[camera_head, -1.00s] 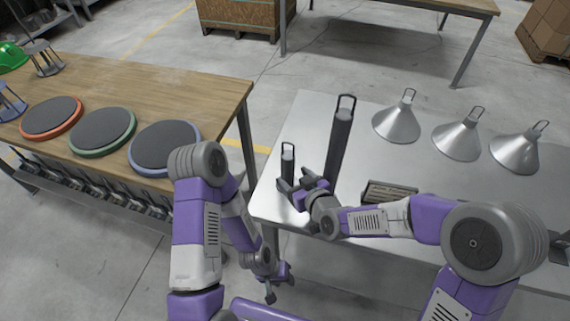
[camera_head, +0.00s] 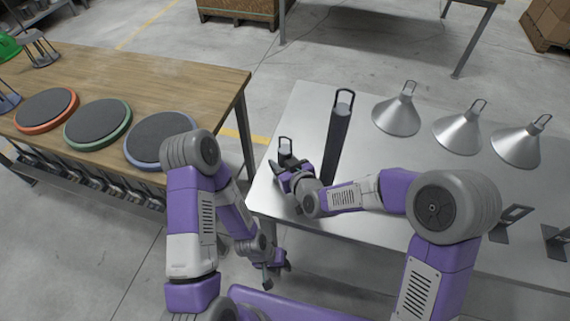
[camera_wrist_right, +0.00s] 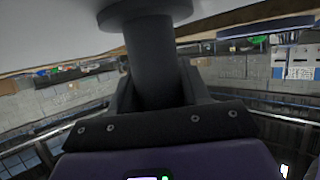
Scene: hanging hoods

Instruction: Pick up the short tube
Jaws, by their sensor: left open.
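The short tube (camera_head: 285,151) is dark with a wire loop on top and stands on the metal table, partly hidden by my right gripper (camera_head: 285,170). In the right wrist view the dark tube (camera_wrist_right: 152,62) lies between the two fingers (camera_wrist_right: 158,92), with a wider round flange at the top of the picture. The fingers look close to its sides, but I cannot tell whether they grip it. A taller tube (camera_head: 337,135) with a loop stands just right of the short one. My left gripper (camera_head: 277,273) is open and empty, low beside the table's left edge.
The metal table (camera_head: 400,155) also holds several silver cone hoods (camera_head: 397,113) at the back right and dark brackets (camera_head: 512,217) at the right. A wooden table (camera_head: 215,85) at the left carries round pads (camera_head: 160,138). A floor gap separates the tables.

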